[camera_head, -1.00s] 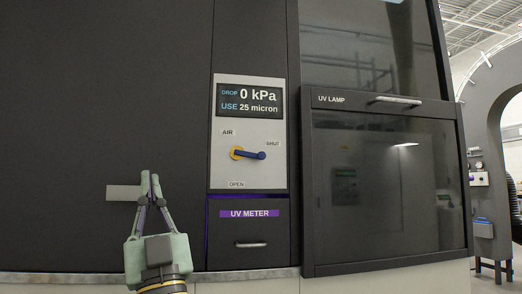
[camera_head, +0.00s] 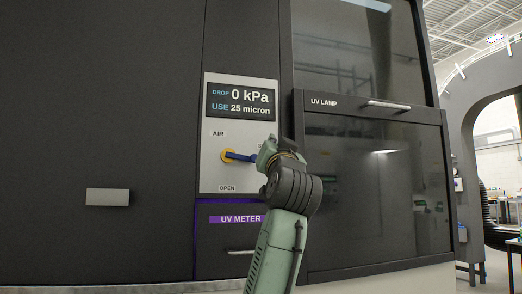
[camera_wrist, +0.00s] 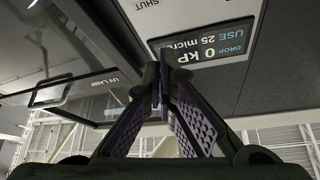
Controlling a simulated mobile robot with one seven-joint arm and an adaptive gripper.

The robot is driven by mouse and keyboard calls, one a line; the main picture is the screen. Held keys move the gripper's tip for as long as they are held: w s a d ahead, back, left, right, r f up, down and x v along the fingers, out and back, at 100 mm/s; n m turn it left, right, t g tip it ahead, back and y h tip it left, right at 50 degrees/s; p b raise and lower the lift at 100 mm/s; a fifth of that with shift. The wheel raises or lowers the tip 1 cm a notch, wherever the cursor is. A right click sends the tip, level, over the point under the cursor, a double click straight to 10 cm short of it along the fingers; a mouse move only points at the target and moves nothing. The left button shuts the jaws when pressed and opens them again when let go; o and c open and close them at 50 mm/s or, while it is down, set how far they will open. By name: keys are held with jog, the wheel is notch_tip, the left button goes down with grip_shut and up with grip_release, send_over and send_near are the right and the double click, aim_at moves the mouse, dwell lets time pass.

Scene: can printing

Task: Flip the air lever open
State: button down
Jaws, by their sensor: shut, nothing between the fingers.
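The air lever (camera_head: 238,156) is a blue handle on an orange pivot, on a light grey panel (camera_head: 210,140) under the display. It points to the right, toward the SHUT label, with OPEN marked below. My arm covers the SHUT label and the lever's right end in the head view. My gripper (camera_wrist: 168,72) is shut and empty in the wrist view, in front of the panel near the display (camera_wrist: 205,48). The wrist view shows the SHUT label at the top but not the lever. Whether the fingers touch anything cannot be told.
The UV meter drawer (camera_head: 215,235) lies below the panel, partly behind my arm. The UV lamp cabinet (camera_head: 375,190) with its handle (camera_head: 388,104) is at the right. A grey plate (camera_head: 107,197) is on the dark wall at the left.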

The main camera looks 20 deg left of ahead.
aim_at(242, 156)
jog(key=p+x, duration=0.5)
jog(key=x, duration=0.5)
jog(key=shift+s+a+f, duration=0.1)
jog(key=shift+a+f, duration=0.15)
jog(key=shift+f, duration=0.35)
jog(key=shift+w+a+f, duration=0.1)
jog(key=shift+a+f, duration=0.15)
jog(key=shift+f, duration=0.4)
jog(key=shift+s+a+f, duration=0.1)
jog(key=shift+a+f, duration=0.15)
jog(key=shift+f, duration=0.35)
